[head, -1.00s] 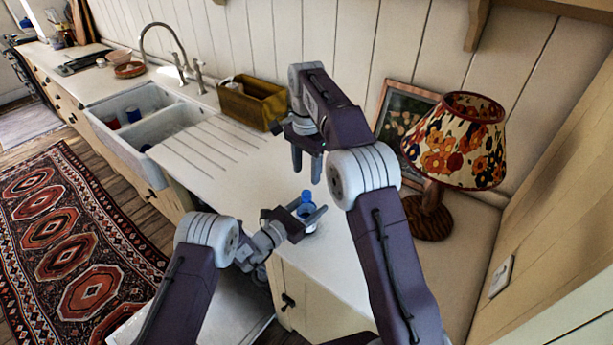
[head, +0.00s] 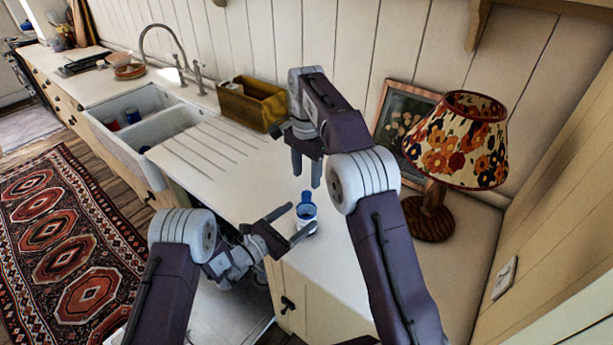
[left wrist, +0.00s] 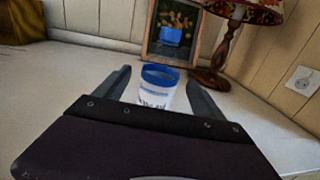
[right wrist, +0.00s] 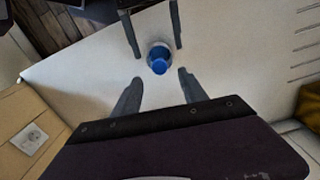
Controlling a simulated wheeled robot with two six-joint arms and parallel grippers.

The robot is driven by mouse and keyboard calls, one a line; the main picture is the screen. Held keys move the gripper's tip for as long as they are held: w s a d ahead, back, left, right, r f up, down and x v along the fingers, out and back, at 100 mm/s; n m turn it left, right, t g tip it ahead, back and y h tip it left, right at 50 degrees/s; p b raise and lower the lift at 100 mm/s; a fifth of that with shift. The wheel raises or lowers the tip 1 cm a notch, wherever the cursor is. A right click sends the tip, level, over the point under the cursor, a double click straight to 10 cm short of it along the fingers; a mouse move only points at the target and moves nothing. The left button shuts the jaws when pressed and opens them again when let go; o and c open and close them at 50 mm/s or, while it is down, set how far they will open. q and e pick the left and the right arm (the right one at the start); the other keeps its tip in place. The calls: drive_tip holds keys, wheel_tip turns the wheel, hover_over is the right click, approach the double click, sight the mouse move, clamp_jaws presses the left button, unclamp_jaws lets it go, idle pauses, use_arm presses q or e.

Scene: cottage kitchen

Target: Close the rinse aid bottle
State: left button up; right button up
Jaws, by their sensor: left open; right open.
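The rinse aid bottle (head: 307,226) stands upright near the counter's front edge. It is white with a blue rim; it also shows in the left wrist view (left wrist: 152,96). Its blue lid (head: 306,197) is raised above the rim and also shows in the left wrist view (left wrist: 171,36); I cannot make out a hinge. My left gripper (head: 302,218) is open, low beside the bottle, with a fingertip on either side and gaps visible in its wrist view. My right gripper (head: 307,181) is open and empty, pointing down above the bottle; its wrist view shows the lid (right wrist: 159,67) just beyond its fingertips.
The lamp (head: 432,215) and a framed picture (head: 403,120) stand to the right, against the wall. A wooden box (head: 250,106) stands behind, beside the sink (head: 140,115). The drainboard (head: 205,150) and the counter around the bottle are clear.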

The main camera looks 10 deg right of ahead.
use_arm(q)
drive_tip(key=shift+v, duration=1.3)
